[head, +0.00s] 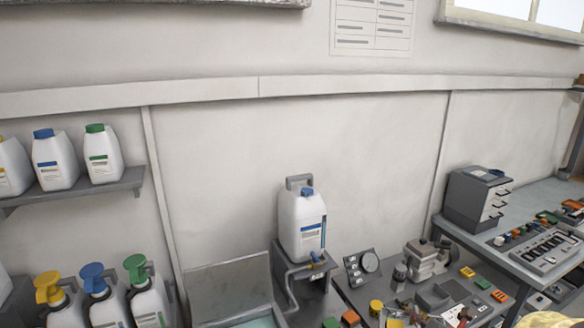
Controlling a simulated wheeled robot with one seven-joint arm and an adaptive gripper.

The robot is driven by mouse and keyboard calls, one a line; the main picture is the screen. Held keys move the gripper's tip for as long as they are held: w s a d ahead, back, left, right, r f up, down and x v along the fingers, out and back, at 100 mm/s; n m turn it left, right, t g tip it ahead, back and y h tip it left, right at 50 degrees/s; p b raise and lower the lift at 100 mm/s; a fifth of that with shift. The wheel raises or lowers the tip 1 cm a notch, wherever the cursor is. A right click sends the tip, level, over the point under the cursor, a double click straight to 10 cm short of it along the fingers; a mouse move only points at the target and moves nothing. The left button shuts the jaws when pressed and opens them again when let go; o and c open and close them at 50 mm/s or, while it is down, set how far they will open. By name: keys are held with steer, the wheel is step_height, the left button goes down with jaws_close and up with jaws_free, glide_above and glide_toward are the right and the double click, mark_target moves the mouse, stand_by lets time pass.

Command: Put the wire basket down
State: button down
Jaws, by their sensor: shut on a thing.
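I see no wire basket in the head view. My gripper is not in view either, so what it holds and where it is cannot be told from this picture.
A workbench (349,296) with a gauge panel (362,266) and several small parts stands at lower right. A white jug (302,224) stands on a small stand left of it. A metal basin (228,287) is at bottom centre-left. Bottles line a wall shelf (75,190). A second bench (470,236) holds a drawer cabinet (478,200).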

steer(key=w+a+r+n+y, duration=0.1)
steer(key=w+a, duration=0.1)
steer(key=a, duration=0.7)
steer(key=w+a+r+n+y, duration=0.1)
steer(key=w+a+n+y, duration=0.1)
steer(key=a, duration=0.8)
steer(key=shift+w+a+g, duration=0.15)
steer(key=shift+a+g, duration=0.05)
steer(key=shift+g, duration=0.1)
